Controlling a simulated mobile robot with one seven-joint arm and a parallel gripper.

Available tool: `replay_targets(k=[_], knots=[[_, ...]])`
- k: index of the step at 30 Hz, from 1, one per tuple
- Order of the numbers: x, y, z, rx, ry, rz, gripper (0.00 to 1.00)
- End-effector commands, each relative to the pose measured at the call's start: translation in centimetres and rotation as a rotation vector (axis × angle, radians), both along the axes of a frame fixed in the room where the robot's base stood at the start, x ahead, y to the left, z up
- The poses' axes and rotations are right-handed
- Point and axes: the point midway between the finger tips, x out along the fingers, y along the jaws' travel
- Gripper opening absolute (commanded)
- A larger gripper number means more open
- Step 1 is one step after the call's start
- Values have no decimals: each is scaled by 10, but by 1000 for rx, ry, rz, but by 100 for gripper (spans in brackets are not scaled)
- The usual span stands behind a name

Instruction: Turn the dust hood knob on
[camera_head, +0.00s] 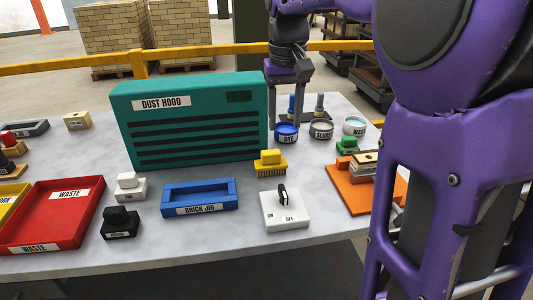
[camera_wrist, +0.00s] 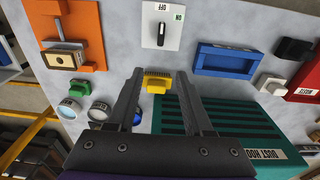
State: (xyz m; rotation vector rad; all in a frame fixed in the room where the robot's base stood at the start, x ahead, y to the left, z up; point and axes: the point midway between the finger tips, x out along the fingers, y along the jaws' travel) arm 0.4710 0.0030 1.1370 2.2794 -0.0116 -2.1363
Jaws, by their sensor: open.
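The dust hood (camera_head: 190,120) is a teal box with dark slots, standing at the back middle of the table. A white plate (camera_head: 297,216) at the front carries a black knob (camera_head: 283,195); the plate is marked ON in green and OFF in black. In the wrist view the knob (camera_wrist: 161,34) lines up with the OFF mark. My gripper (camera_head: 287,100) hangs beside the hood's right end, behind and above the plate. Its fingers (camera_wrist: 159,80) are apart, with nothing between them, and well clear of the knob.
A yellow brush (camera_head: 270,160) lies between the hood and plate. A blue jig (camera_head: 200,197) is left of the plate; an orange board (camera_head: 358,195) with a brick mould is right. Several pots, including a blue one (camera_head: 286,133), stand near my gripper. A red tray (camera_head: 55,215) sits left.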

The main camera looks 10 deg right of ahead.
Motion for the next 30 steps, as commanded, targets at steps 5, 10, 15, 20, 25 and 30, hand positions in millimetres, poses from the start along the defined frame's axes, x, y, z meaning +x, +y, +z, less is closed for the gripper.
replay_targets(k=[5, 10, 15, 20, 25, 30], knots=[[-12, -3, -17, 17, 61, -8, 51], [-13, -2, -31, 19, 71, -7, 51], [-13, -2, -63, 18, 71, -7, 51], [-14, -2, -99, 18, 71, -8, 51], [-14, -2, -136, 19, 70, -8, 51], [-14, -2, -167, 18, 69, -7, 51]])
